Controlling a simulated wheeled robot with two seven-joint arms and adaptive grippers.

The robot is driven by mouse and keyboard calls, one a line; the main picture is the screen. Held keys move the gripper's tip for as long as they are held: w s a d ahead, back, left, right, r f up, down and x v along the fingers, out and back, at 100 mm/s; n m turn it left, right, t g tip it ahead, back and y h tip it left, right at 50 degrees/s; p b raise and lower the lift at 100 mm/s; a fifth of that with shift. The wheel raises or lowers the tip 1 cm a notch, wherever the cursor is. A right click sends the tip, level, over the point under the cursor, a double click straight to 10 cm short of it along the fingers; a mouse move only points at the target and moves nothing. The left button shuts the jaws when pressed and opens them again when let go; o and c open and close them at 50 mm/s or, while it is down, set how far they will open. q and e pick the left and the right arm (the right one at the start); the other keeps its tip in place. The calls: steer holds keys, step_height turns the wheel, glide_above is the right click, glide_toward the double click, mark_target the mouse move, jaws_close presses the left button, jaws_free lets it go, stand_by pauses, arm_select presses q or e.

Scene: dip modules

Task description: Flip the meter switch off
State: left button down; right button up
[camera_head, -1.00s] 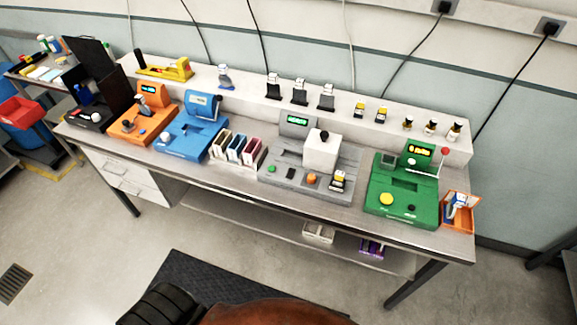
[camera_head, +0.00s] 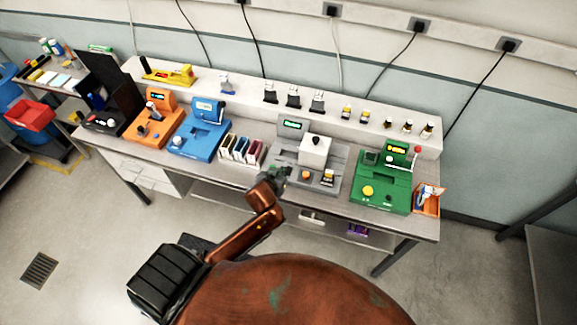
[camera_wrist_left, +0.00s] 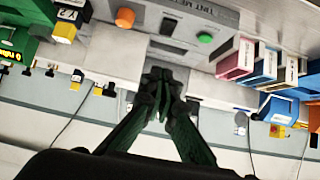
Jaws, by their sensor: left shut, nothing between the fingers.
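The grey meter unit (camera_head: 338,158) stands on the bench with a small lit display (camera_head: 292,124) and a white block on top. In the left wrist view, its front panel (camera_wrist_left: 224,13) appears upside down with a dark rectangular switch (camera_wrist_left: 172,26) between an orange knob (camera_wrist_left: 124,17) and a green button (camera_wrist_left: 204,37). The switch's position is too small to tell. My left gripper (camera_head: 277,176) is shut and empty at the unit's front left, covering part of its controls in the head view. In the wrist view, its fingertips (camera_wrist_left: 160,76) appear apart from the switch.
Left of the unit are coloured upright cases (camera_head: 241,149), a blue device (camera_head: 196,143) and an orange device (camera_head: 154,128). A green device (camera_head: 383,188) and an orange bin (camera_head: 427,205) stand to the right. A raised back shelf (camera_head: 232,100) holds several small modules.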

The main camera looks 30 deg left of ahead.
arm_select(q)
steer(key=p, duration=0.1)
glide_above(289, 172)
steer(key=f, duration=0.6)
steer(key=shift+s, duration=0.35)
step_height(289, 172, down, 3)
steer(key=shift+w+r, duration=0.1)
steer(key=shift+r, duration=0.1)
steer(key=shift+w+f, duration=0.1)
steer(key=shift+f, duration=0.65)
